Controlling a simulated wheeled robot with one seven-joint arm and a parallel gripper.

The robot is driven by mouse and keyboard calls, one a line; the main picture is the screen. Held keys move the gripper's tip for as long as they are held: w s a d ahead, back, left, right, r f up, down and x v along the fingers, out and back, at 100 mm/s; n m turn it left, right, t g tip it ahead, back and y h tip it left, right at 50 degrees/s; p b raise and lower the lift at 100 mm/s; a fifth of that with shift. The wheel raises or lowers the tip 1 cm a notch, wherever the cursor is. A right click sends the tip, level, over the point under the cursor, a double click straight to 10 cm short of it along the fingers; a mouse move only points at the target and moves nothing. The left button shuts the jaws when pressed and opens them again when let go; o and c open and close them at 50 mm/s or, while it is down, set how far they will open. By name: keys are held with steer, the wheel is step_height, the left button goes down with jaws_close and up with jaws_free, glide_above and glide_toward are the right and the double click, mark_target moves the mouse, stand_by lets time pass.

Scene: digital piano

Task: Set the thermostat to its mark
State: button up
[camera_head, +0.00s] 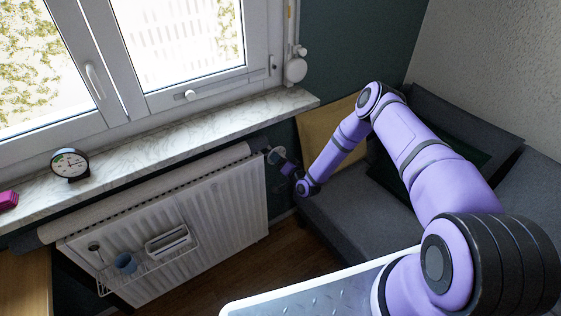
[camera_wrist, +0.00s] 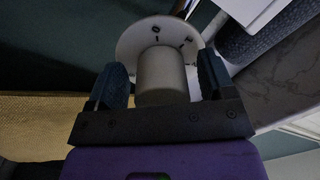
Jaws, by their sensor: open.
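The thermostat knob (camera_wrist: 163,75) is a pale cylinder in front of a round whitish dial plate (camera_wrist: 135,36) with dark marks, one like a "0", in the wrist view. My gripper (camera_wrist: 160,82) is open, with one dark finger on each side of the knob. I cannot tell whether the fingers touch it. In the head view the thermostat (camera_head: 272,156) is a small light shape at the radiator's upper right end. My gripper (camera_head: 288,167) is beside it there, and partly hides it.
The white radiator (camera_head: 215,205) hangs below the marble windowsill (camera_head: 200,135). A round gauge (camera_head: 69,164) stands on the sill. A grey sofa (camera_head: 345,215) and a tan board (camera_head: 322,130) are close to my arm.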

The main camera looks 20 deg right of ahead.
steer(key=c, duration=0.9)
